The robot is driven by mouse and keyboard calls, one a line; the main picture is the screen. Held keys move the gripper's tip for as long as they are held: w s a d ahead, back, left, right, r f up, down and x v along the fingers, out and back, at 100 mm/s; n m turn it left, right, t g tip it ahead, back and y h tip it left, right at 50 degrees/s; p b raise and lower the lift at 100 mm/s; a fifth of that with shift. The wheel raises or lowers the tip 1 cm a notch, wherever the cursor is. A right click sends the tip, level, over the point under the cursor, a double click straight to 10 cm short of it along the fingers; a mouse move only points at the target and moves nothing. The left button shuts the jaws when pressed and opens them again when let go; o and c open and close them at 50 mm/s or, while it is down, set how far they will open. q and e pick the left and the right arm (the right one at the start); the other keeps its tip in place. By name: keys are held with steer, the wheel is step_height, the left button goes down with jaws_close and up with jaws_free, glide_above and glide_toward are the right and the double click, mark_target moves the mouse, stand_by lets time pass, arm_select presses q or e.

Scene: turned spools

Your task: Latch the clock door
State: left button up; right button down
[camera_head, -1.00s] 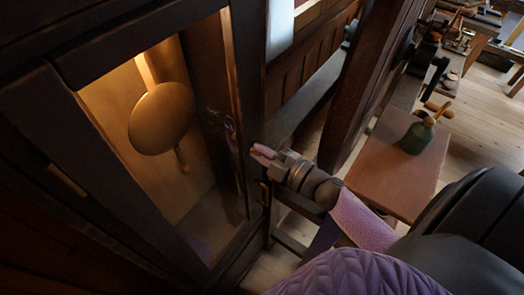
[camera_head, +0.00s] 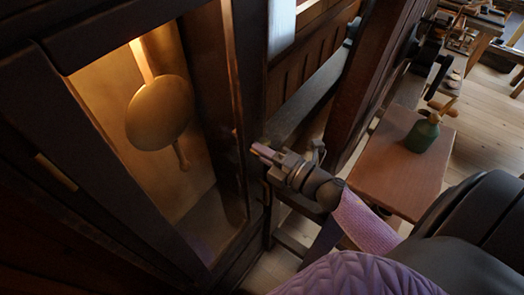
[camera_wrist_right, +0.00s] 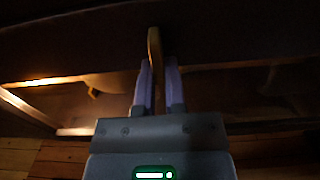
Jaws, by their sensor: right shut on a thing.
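The clock door (camera_head: 75,115) is a dark wooden frame around a tall opening in the camera_head view. A round brass pendulum (camera_head: 158,112) hangs behind it in warm light. My right gripper (camera_head: 260,150) is at the right edge of the clock front. In the right wrist view, its two pale purple fingers (camera_wrist_right: 158,85) are shut on a thin upright brass latch piece (camera_wrist_right: 154,50), which stands out beyond the fingertips. The latch is hard to make out in the camera_head view, where the gripper covers that spot. My left gripper is not in view.
A dark wooden post (camera_head: 372,75) stands right of my right gripper. Beyond it is a small brown table (camera_head: 392,170) with a green bottle-like object (camera_head: 422,136) on it. Wooden floor (camera_head: 480,140) lies open at the right, with cluttered benches at the back.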

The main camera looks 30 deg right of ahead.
stand_by(0.4)
steer(key=c, duration=0.7)
jaws_free()
steer(key=shift+s, duration=0.1)
steer(key=v, duration=0.9)
steer(key=shift+s+d+b, duration=0.15)
steer(key=shift+s+b, duration=0.2)
